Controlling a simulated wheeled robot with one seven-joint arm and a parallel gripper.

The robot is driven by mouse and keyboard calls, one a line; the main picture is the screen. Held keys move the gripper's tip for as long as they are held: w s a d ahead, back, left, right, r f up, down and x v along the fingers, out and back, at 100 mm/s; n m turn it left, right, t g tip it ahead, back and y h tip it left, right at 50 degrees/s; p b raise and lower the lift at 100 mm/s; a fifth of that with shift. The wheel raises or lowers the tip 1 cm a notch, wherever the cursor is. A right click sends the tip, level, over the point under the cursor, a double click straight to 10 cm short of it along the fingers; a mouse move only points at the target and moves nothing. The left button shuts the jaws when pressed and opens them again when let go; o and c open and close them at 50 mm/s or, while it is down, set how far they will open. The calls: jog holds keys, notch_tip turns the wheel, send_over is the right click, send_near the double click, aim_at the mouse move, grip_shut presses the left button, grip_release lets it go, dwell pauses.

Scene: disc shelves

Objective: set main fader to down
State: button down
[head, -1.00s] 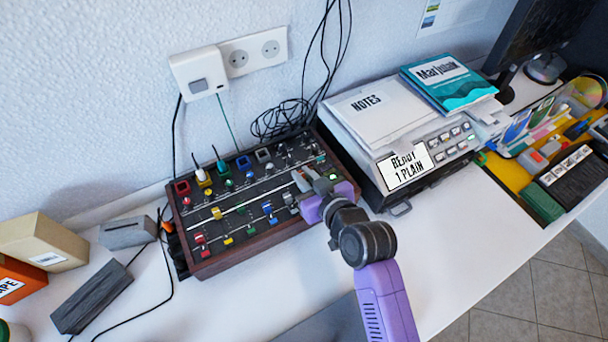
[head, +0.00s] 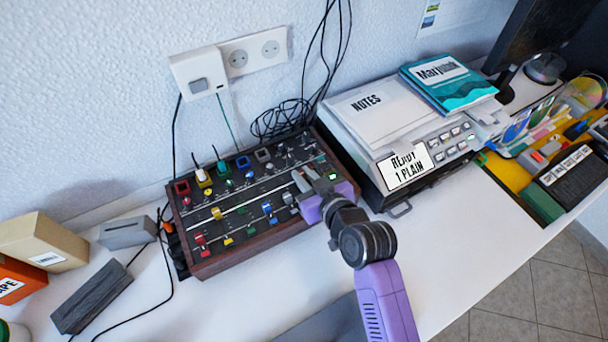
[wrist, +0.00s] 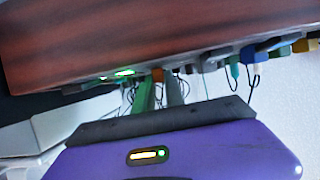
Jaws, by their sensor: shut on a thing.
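The mixer (head: 248,248) is a dark panel in a wooden case, with rows of coloured fader caps and knobs. It stands on the white desk against the wall. My gripper (head: 304,182) is over the right part of its panel. Its fingers are shut on a small cap, which I take to be the main fader. The fingers hide most of the cap in the head view. In the wrist view an orange-brown bit (wrist: 158,75) shows between the fingertips, below the wooden edge. The fader's exact position along its slot cannot be told.
A grey printer (head: 437,152) with papers and books on top stands close to the right of the mixer. Boxes (head: 42,242) and a dark grey block (head: 92,298) lie to the left. Black cables run behind. The desk in front is mostly clear.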

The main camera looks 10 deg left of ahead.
jog(key=shift+s+d, duration=0.55)
jog(key=shift+s, duration=0.3)
jog(key=shift+s+d, duration=0.55)
jog(key=shift+s, duration=0.25)
jog(key=c, duration=1.4)
grip_release()
jog(key=v, duration=0.7)
jog(key=shift+s+d, duration=0.2)
jog(key=shift+s, duration=0.05)
jog(key=shift+r, duration=0.15)
